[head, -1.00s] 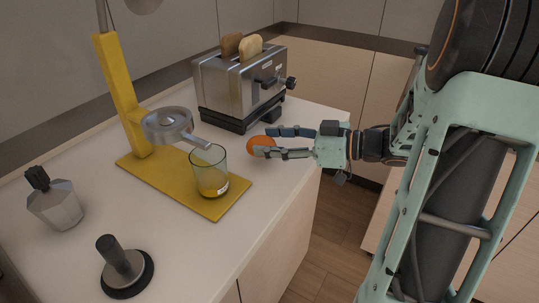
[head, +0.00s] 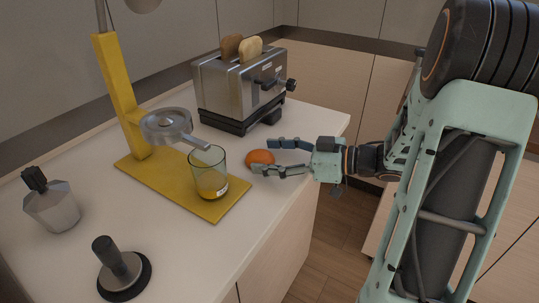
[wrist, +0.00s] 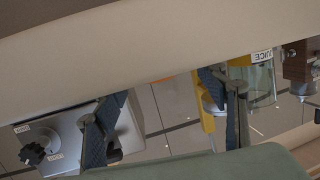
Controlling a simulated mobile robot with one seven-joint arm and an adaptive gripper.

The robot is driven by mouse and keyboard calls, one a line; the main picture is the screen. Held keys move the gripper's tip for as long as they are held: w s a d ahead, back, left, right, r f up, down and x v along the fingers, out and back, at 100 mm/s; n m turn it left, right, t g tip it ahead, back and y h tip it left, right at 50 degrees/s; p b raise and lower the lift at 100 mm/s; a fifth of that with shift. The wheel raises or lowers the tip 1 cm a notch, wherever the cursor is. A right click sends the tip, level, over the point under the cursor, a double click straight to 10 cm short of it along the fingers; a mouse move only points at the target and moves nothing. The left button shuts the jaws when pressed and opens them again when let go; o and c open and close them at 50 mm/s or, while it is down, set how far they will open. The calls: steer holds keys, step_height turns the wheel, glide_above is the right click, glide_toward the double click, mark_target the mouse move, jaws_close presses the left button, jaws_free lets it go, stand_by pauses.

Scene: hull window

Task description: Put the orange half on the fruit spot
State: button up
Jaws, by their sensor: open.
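The orange half (head: 260,157) sits on the white counter, rounded side showing, right of the glass. Only a small orange sliver (wrist: 163,80) shows in the wrist view. My gripper (head: 264,156) is open at the counter's right side, its two fingers spread around the orange half; I cannot tell whether either touches it. In the wrist view the dark fingers also stand apart. The yellow juicer stand (head: 125,95) carries a metal cup with a spout (head: 167,125). No marking that reads as the fruit spot is clear to me.
A glass with juice (head: 209,173) stands on the yellow base, close left of the orange half. A toaster (head: 240,85) with bread stands behind. A metal pot (head: 52,203) and a black-handled tamper (head: 122,268) are at left. The counter's right edge is under my gripper.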

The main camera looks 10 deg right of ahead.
steer(key=shift+r, duration=0.15)
steer(key=p+v, duration=0.2)
steer(key=v, duration=1)
